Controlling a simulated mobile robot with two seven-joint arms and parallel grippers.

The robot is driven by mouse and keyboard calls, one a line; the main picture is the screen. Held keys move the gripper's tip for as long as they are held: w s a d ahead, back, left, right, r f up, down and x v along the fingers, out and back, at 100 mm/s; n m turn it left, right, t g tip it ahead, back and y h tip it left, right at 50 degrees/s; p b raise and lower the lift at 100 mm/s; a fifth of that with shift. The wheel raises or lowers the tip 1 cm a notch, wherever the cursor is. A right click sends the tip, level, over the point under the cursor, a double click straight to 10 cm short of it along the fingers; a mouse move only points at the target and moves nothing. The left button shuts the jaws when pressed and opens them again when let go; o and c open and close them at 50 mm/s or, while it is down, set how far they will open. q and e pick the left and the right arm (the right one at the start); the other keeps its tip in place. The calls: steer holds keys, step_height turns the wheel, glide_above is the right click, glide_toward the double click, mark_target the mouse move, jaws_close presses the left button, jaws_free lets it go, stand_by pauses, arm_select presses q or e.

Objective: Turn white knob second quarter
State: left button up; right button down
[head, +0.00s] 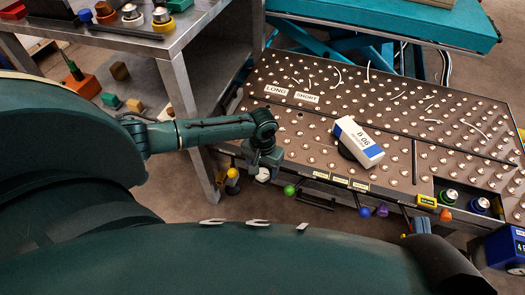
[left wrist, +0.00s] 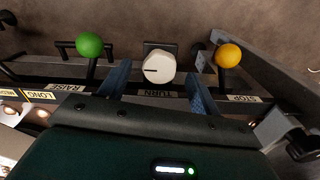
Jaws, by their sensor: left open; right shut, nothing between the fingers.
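The white knob (left wrist: 159,67) sits above a label reading TURN in the left wrist view, with its dark pointer line toward the left. Its pale edge shows below my left gripper in the head view (head: 263,175). My left gripper (head: 264,160) is open. In the left wrist view its two blue fingers (left wrist: 160,78) stand on either side of the knob, with gaps showing. Whether the knob is deep between the fingertips or just beyond them I cannot tell. My right gripper (head: 420,226) is shut and empty at the lower right, mostly hidden by its arm.
A green ball lever (left wrist: 89,44) and a yellow ball lever (left wrist: 228,55) flank the knob. The ball table (head: 300,120) carries a white and blue ream (head: 358,143). A grey metal bench (head: 185,30) stands left.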

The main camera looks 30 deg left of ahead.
arm_select(q)
steer(key=shift+f, duration=0.75)
steer(key=shift+c, duration=0.3)
